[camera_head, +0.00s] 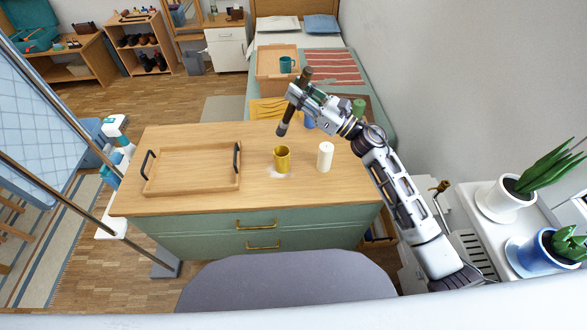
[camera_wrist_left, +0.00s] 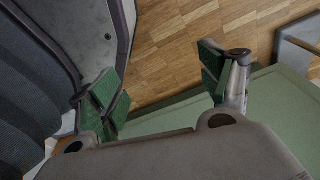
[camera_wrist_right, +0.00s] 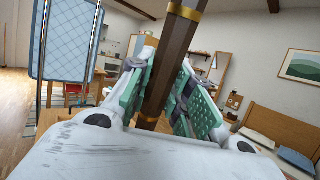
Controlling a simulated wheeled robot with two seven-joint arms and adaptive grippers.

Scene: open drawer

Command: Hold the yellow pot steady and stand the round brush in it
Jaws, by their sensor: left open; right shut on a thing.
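The yellow pot (camera_head: 282,160) stands upright on the wooden dresser top, with no gripper touching it. My right gripper (camera_head: 297,95) is shut on the round brush (camera_head: 285,123) and holds it above and behind the pot. The brush leans slightly, its dark lower end pointing down. In the right wrist view its brown handle with a gold band (camera_wrist_right: 172,60) runs between the green finger pads (camera_wrist_right: 165,100). My left gripper (camera_wrist_left: 165,92) shows only in its wrist view. It is open and empty, beside a green surface and above the wood floor.
A white candle (camera_head: 325,157) stands just right of the pot. A wooden tray (camera_head: 190,183) with black handles lies to the left. A small white patch (camera_head: 280,173) lies by the pot's base. The front right of the dresser top (camera_head: 330,189) is clear.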

